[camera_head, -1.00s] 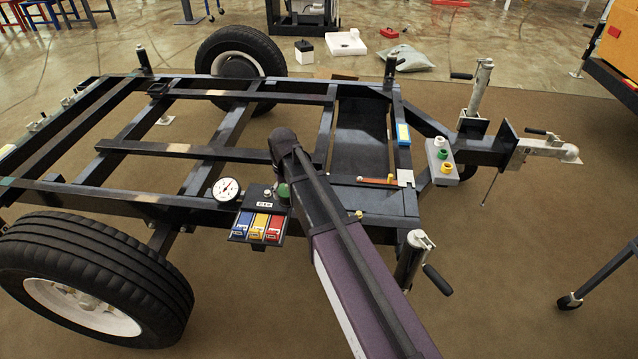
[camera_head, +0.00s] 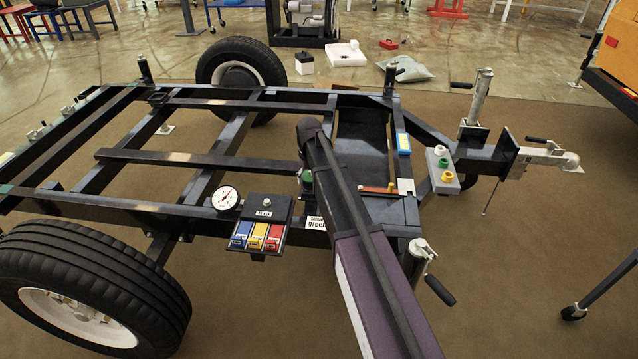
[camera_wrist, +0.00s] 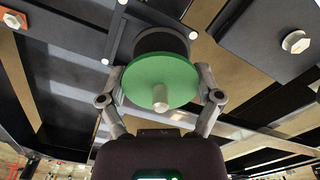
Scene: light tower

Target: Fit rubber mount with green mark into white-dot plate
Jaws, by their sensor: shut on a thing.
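The rubber mount (camera_wrist: 161,75) is a black cylinder with a green end disc and a metal stud pointing toward the wrist camera. My gripper (camera_wrist: 160,88) is shut on it, with one finger at each side of the disc. A dark plate (camera_wrist: 123,32) with small white dots shows behind the mount in the wrist view; the mount covers its middle. I cannot tell whether mount and plate touch. In the head view, a bit of the green mount (camera_head: 307,179) shows beside my arm, near the trailer frame; my gripper is mostly hidden there.
The dark trailer frame (camera_head: 190,161) has open gaps between its beams. A panel with blue, yellow and red blocks (camera_head: 258,236) and a round gauge (camera_head: 225,198) sit close left of my arm. A large bolt head (camera_wrist: 296,41) shows at right in the wrist view.

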